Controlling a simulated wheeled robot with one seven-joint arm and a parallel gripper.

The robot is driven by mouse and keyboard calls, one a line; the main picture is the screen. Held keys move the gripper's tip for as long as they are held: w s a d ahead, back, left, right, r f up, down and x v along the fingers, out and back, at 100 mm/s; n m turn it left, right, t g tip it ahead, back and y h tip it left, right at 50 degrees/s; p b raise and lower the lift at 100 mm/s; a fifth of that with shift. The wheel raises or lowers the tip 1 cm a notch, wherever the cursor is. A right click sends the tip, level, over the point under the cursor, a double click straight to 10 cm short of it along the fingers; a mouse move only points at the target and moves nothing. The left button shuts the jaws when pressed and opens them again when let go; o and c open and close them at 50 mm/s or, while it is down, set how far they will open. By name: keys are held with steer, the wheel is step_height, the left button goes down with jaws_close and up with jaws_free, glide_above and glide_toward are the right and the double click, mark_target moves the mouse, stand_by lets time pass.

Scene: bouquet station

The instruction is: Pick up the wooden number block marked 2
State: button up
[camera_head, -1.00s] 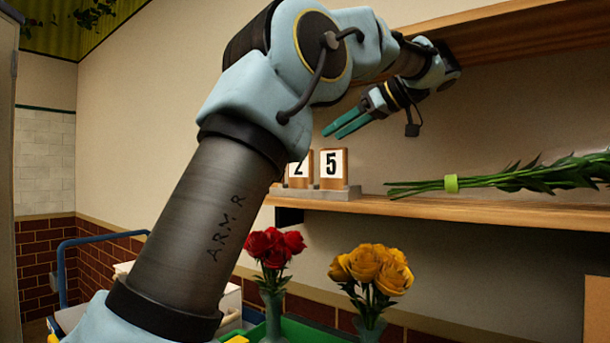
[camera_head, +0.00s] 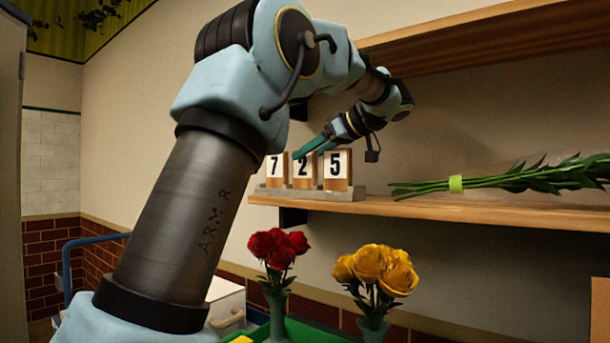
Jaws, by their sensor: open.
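The wooden number block marked 2 (camera_head: 304,172) stands upright in a grey holder (camera_head: 345,194) on the wooden shelf. The fingers cover part of the block's top edge. I cannot tell whether they touch it.
A green stem bundle with a lime band (camera_head: 456,184) lies on the shelf (camera_head: 450,208) to the right. An upper shelf (camera_head: 480,40) hangs above my arm. Red flowers (camera_head: 277,247) and yellow flowers (camera_head: 377,270) stand in vases below.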

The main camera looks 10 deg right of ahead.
jaws_close()
stand_by(0.4)
stand_by(0.9)
